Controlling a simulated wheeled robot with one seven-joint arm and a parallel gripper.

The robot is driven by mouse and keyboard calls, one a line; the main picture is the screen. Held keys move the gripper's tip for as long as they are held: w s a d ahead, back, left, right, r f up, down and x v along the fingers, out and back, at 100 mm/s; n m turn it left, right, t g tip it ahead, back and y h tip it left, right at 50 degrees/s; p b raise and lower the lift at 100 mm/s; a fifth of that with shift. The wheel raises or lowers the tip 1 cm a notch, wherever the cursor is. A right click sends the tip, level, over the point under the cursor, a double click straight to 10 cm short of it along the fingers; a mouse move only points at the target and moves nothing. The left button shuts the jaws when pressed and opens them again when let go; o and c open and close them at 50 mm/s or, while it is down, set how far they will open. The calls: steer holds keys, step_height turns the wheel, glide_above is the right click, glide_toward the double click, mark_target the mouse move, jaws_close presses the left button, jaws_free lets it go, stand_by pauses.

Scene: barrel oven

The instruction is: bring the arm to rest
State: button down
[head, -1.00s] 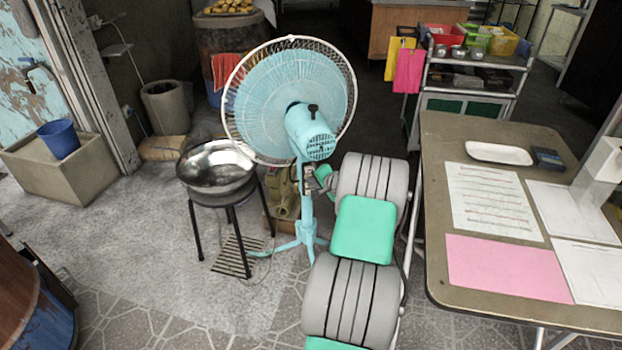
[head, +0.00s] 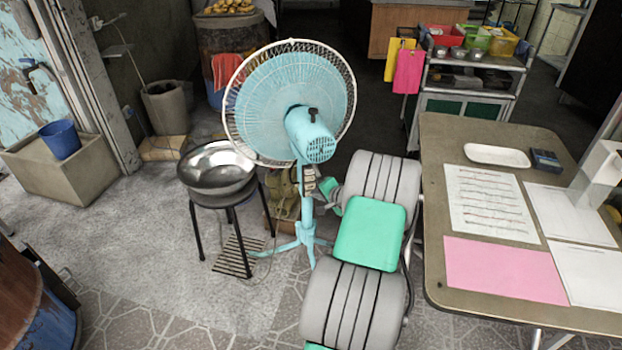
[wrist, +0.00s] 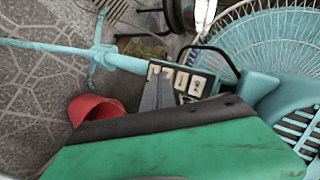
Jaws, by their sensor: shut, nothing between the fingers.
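My arm (head: 370,232), grey with green panels, reaches forward from the bottom of the head view, bent and raised beside the work table. My gripper (wrist: 158,92) shows in the wrist view as grey fingers held together beyond the green and dark wrist edge, with nothing between them. In the head view only a small green part of the hand shows, near the fan's stand; the fingers cannot be made out. The turquoise fan (head: 290,100) stands just beyond the hand. Its control box (wrist: 190,82) appears right behind the fingers in the wrist view; contact cannot be told.
A table (head: 445,190) with papers and a white tray (head: 497,155) stands close right of my arm. A steel bowl (head: 216,168) sits on a black stool left of the fan. A red container (wrist: 95,108) shows in the wrist view.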

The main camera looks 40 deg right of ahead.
steer(key=shift+s+a, duration=0.4)
steer(key=shift+s, duration=0.2)
steer(key=w+a+r+n+g+y+p, duration=0.2)
steer(key=a+r+n+p, duration=0.25)
steer(key=a+r, duration=0.6)
steer(key=w+a+r+n+g+y+p, duration=0.15)
steer(key=a+r+n+p, duration=0.45)
steer(key=a, duration=0.7)
steer(key=s+a+r+n+g+p, duration=0.2)
steer(key=s+a+r+n+p, duration=0.1)
steer(key=s+a+r, duration=0.4)
steer(key=s+a+r+n+g+h+p, duration=0.1)
steer(key=s+a+r+n+g+p, duration=0.1)
steer(key=s+a+r, duration=0.5)
steer(key=s+a+n+p, duration=0.1)
steer(key=s+a+n, duration=0.1)
steer(key=s+a, duration=0.3)
steer(key=shift+a+r, duration=0.25)
steer(key=shift+r, duration=0.1)
